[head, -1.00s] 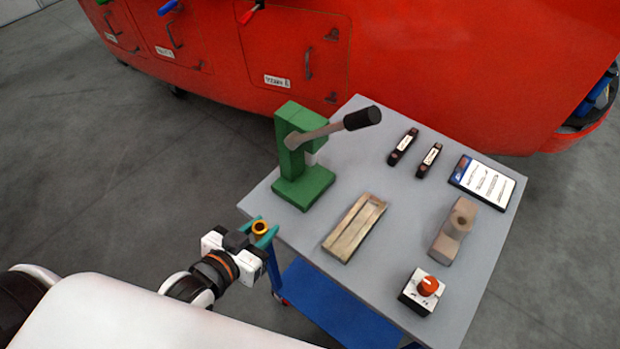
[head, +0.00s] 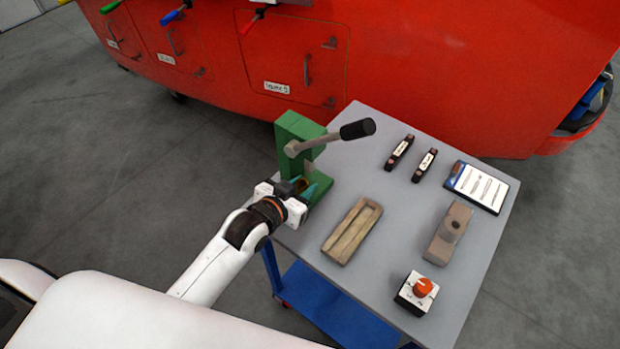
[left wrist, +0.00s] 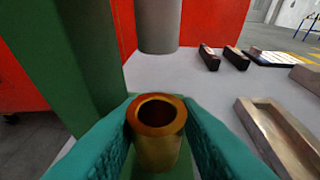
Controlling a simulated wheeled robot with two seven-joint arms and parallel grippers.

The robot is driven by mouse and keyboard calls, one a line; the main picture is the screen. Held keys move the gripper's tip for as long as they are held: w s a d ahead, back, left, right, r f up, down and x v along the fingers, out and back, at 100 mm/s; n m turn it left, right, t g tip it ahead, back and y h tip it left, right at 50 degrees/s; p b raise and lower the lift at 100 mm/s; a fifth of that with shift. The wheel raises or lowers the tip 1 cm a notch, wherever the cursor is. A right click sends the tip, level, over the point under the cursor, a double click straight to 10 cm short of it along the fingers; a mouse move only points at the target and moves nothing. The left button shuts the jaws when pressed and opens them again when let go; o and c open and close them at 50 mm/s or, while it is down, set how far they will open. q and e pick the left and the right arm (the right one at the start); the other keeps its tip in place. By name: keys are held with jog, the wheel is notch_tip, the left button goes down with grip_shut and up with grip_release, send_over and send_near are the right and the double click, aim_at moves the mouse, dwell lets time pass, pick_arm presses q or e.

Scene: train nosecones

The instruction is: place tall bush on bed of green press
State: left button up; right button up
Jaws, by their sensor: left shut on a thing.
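The tall bush is a brass-coloured hollow cylinder (left wrist: 157,135), seen upright between the teal fingers of my left gripper (left wrist: 157,150) in the left wrist view. In the head view my left gripper (head: 303,188) reaches in at the green press (head: 298,130), and the bush is mostly hidden by the gripper. The fingers are shut on the bush. The press's green bed shows below the bush in the wrist view; I cannot tell whether they touch. The grey press ram (left wrist: 158,27) hangs above and beyond the bush. My right gripper is not in view.
On the grey table (head: 395,235) are a wooden tray (head: 352,231), a brown block with a hole (head: 447,234), a box with an orange knob (head: 418,292), two dark labelled bars (head: 399,152) and a clipboard (head: 481,187). The press lever (head: 357,129) sticks out to the right.

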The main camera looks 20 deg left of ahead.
aim_at(305, 185)
pick_arm(q)
jog(key=w, duration=0.1)
jog(key=w+d, duration=0.1)
jog(key=w, duration=0.1)
jog(key=shift+w+r, duration=0.1)
jog(key=shift+r, duration=0.05)
jog(key=shift+f+p, duration=0.35)
jog(key=shift+f, duration=0.55)
jog(key=shift+f, duration=0.1)
jog(key=o, duration=0.8)
